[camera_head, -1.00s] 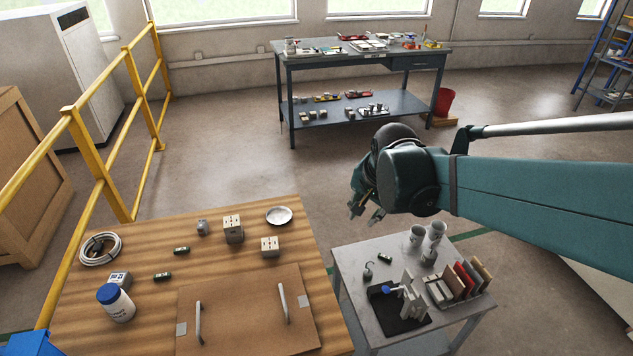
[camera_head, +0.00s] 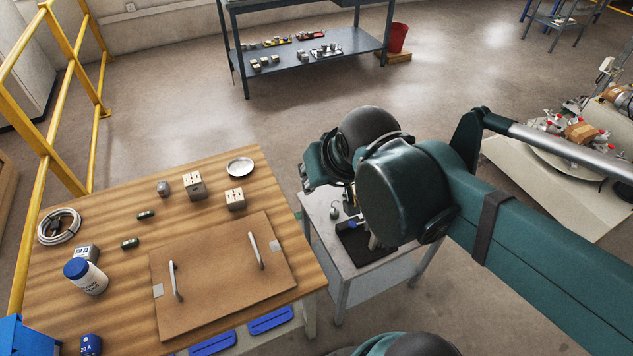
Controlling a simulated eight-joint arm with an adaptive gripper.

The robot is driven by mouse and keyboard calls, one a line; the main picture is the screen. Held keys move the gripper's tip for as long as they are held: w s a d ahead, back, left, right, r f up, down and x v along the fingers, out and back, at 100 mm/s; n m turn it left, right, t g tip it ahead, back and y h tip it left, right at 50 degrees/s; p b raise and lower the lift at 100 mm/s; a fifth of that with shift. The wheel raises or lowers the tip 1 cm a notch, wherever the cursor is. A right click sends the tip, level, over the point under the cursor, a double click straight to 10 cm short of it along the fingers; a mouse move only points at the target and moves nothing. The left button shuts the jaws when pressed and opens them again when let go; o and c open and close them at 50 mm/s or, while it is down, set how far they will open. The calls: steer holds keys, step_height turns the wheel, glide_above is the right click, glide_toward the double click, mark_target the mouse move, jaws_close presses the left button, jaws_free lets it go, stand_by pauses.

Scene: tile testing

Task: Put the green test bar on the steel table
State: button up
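Two small dark green bars lie apart on the wooden table (camera_head: 215,222): one green bar (camera_head: 146,215) farther back, another green bar (camera_head: 130,242) nearer. I cannot tell which is the test bar. The grey steel table (camera_head: 400,254) stands just right of the wooden table, carrying a black mat (camera_head: 350,241) and a small hooked weight (camera_head: 335,212). My arm hides much of its top. My gripper (camera_head: 314,170) hangs over the back left part of the steel table, away from both bars. Its fingertips are not clearly visible.
The wooden table holds a brown board (camera_head: 215,275) with two handles, a blue-lidded jar (camera_head: 86,277), a cable coil (camera_head: 59,226), grey blocks (camera_head: 193,185) and a dish (camera_head: 240,167). A yellow railing (camera_head: 55,100) runs at left. A dark bench (camera_head: 300,60) stands behind, with open floor before it.

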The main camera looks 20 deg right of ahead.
steer(key=shift+s+a+n, duration=0.45)
steer(key=shift+s+n, duration=0.25)
steer(key=shift+s, duration=0.1)
